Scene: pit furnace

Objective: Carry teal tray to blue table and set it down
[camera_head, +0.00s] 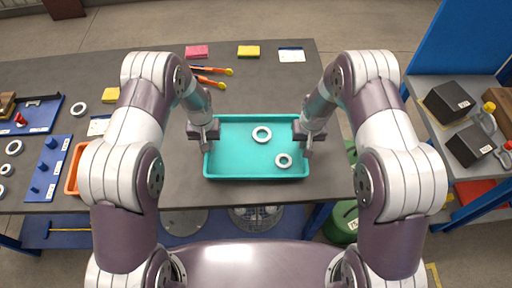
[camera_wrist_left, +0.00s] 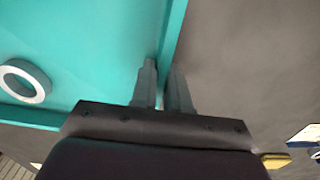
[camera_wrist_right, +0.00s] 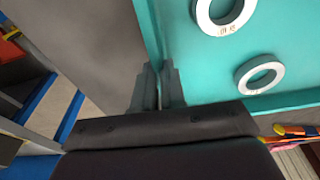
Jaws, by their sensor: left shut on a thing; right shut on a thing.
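The teal tray (camera_head: 236,166) is at the front of the dark-topped table, in the middle of the head view. Two pale rings lie in it, one near the middle (camera_head: 262,134) and one toward the front right (camera_head: 284,160). My left gripper (camera_head: 208,146) is shut on the tray's left wall, which also shows between the fingers in the left wrist view (camera_wrist_left: 173,40). My right gripper (camera_head: 304,148) is shut on the right wall, seen in the right wrist view (camera_wrist_right: 152,30). I cannot tell whether the tray touches the table.
The dark table (camera_head: 270,80) has blue frame parts below. Left are an orange bin (camera_head: 73,170), a blue pegboard (camera_head: 48,168) and loose rings. Orange-handled pliers (camera_head: 210,81) and sticky pads (camera_head: 197,51) lie behind the tray. A shelf with black boxes (camera_head: 447,102) stands at right.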

